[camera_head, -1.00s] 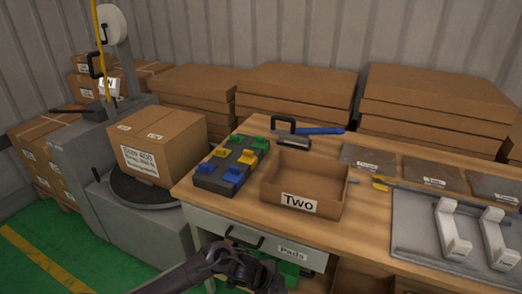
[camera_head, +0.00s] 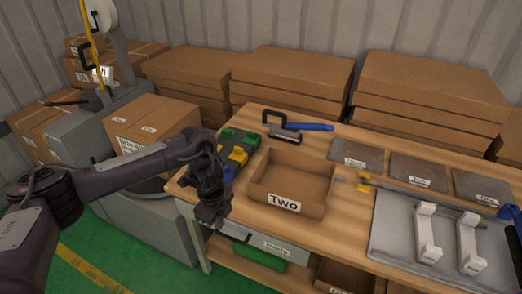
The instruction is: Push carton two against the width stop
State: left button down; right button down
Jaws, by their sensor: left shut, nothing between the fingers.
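Carton two (camera_head: 287,198) is an open brown box labelled "Two". It sits upright and empty on the wooden workbench (camera_head: 330,238), near the front edge. My left gripper (camera_head: 212,224) is shut and empty. It points down at the carton's left, near the bench's front left corner, with a small gap in the picture between them. A thin rod with a yellow piece (camera_head: 364,187) lies to the carton's right; I cannot tell if this is the width stop. My right gripper is not in view.
A tray with green, yellow and blue blocks (camera_head: 240,152) is partly behind my left gripper. A blue-handled tool (camera_head: 308,127) lies behind the carton. A grey plate with two white brackets (camera_head: 395,225) and several dark labelled pads (camera_head: 356,152) are at the right. A closed carton (camera_head: 150,122) stands left.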

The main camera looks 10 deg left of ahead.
aim_at(290, 182)
jog(key=i, duration=1.2)
